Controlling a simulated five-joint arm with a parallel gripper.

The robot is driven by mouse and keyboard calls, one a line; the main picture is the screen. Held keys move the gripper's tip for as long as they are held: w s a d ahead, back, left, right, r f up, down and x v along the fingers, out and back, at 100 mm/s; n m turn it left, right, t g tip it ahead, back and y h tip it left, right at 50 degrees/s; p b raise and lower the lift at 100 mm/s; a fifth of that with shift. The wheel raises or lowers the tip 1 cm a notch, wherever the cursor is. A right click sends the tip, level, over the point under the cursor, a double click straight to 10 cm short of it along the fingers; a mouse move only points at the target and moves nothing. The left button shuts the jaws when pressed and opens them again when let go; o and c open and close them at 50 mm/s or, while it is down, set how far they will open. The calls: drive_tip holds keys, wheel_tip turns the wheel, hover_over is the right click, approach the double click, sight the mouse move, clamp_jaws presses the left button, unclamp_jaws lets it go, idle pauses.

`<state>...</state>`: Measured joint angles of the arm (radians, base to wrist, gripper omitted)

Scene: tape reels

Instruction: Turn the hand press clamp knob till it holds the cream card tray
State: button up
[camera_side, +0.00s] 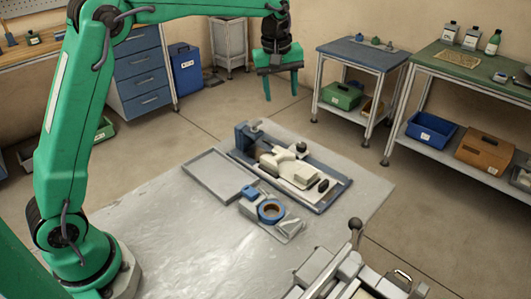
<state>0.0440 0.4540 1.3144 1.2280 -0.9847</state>
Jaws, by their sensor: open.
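My gripper (281,96) hangs at the top middle, open and empty, its two green fingers pointing down. It is high up and well apart from the work. A blue-edged base plate (328,206) lies on the grey mat and bears a device with cream parts (290,168). A dark round knob (302,147) shows at its back, and a dark oval knob (323,186) at its front right. I cannot tell which is the clamp knob, or which cream part is the card tray. Whether the clamp touches the tray is too small to see.
A shallow grey tray (196,163) lies left of the plate. A metal machine with a ball-ended lever (354,224) stands at the bottom right. The mat (160,235) is clear at the front left.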

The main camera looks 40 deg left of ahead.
sight(302, 144)
drive_tip(key=w+f+n, duration=0.1)
drive_tip(key=w+f, duration=0.2)
drive_tip(key=f, duration=0.1)
drive_tip(key=w+d+f+n+g, duration=0.1)
drive_tip(key=w+f+n, duration=0.1)
drive_tip(key=w+f, duration=0.1)
drive_tip(key=w+f+n, duration=0.1)
drive_tip(key=w+f, duration=0.2)
drive_tip(key=f, duration=0.2)
drive_tip(key=shift+d+f+n+g, duration=0.3)
drive_tip(key=shift+f, duration=0.15)
drive_tip(key=shift+f, duration=3.75)
drive_tip(key=c, duration=1)
